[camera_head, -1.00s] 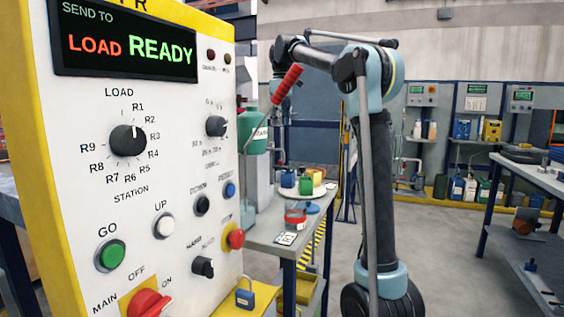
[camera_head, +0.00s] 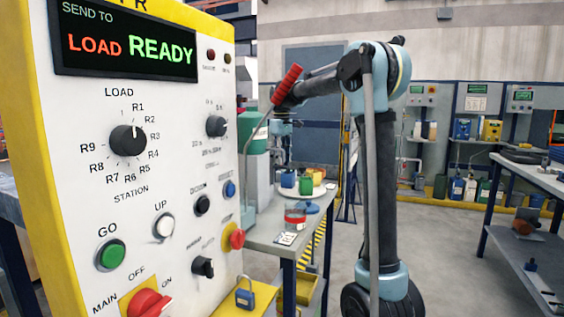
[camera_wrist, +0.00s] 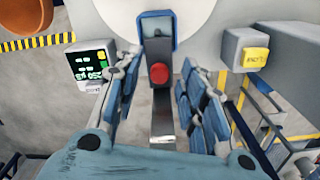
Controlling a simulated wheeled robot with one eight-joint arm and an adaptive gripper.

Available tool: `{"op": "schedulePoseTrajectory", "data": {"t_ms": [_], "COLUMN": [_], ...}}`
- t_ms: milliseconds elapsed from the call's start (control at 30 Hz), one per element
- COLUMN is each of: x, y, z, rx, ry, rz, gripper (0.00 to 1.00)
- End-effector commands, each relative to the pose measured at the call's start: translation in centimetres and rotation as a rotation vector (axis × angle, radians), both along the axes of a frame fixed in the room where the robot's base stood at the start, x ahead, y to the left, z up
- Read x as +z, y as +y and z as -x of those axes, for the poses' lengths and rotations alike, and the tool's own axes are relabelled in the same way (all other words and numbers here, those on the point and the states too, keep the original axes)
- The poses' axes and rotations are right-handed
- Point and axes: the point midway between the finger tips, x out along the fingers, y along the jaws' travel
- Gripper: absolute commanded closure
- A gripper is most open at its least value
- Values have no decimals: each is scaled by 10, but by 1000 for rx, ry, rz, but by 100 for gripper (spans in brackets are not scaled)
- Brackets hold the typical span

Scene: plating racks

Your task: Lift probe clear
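In the wrist view, my gripper (camera_wrist: 160,105) has its two blue-padded fingers apart, one on each side. Between them show a round red knob (camera_wrist: 159,73), a blue bracket (camera_wrist: 157,17) and a shiny grey metal strip (camera_wrist: 162,118). Gaps show between the fingers and the strip. I cannot tell for sure which of these is the probe. A gauge with a lit green display (camera_wrist: 91,64) is beside the left finger. In the head view, my gripper (camera_head: 284,145) is small, partly hidden, above the far end of the bench (camera_head: 265,240).
A control panel (camera_head: 130,185) reading LOAD READY fills the left. Green and blue containers (camera_head: 305,185) and a red ring (camera_head: 295,216) stand on the bench. Open floor (camera_head: 440,260) lies to the right.

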Motion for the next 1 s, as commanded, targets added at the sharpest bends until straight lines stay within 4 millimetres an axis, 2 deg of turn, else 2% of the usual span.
{"op": "schedulePoseTrajectory", "data": {"t_ms": [133,433,467,600,633,867,1000], "x": [-9,-11,-11,-11,-11,-7,12], "y": [0,0,0,0,0,0,0], "z": [0,0,0,0,0,0,0], "rx": [0,0,0,0,0,0,0], "ry": [0,0,0,0,0,0,0], "rz": [0,0,0,0,0,0,0], "gripper": [63,63,65,97,100,100,100]}}
